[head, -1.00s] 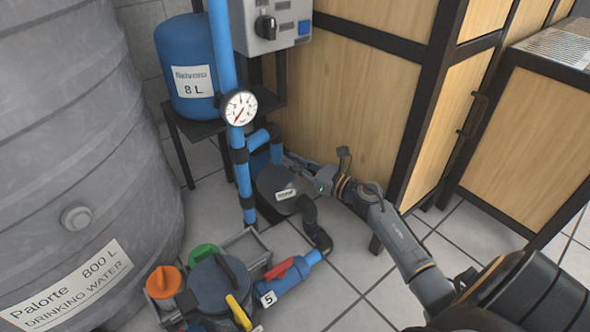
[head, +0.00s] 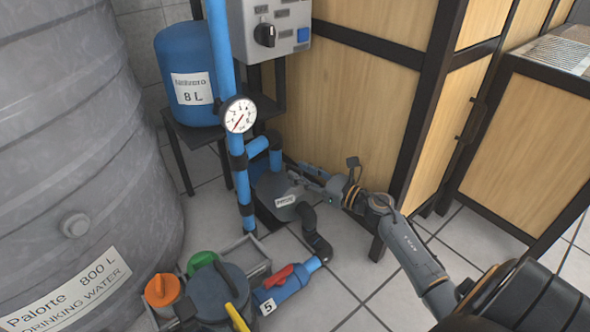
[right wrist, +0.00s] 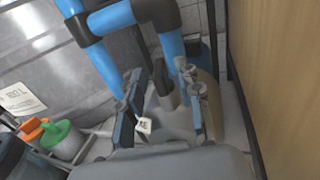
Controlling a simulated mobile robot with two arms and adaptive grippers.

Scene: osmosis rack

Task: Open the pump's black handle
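The pump (head: 272,188), a round grey body with a small white label, stands low on the floor behind the blue pipes. It also shows in the right wrist view (right wrist: 180,122). I cannot make out its black handle for sure; a dark upright piece (right wrist: 164,88) rises between my fingers in the wrist view. My right gripper (head: 308,184) is at the pump's right side. In the wrist view the right gripper (right wrist: 162,98) has its two fingers apart, with the pump and label beyond them. No grip on anything shows. My left gripper is out of view.
A large grey tank (head: 75,160) fills the left. A blue pipe with a gauge (head: 239,115) rises beside the blue vessel (head: 190,75). A wooden cabinet (head: 350,100) stands close behind my right arm. Coloured valves, including a red handle (head: 277,276), are in front.

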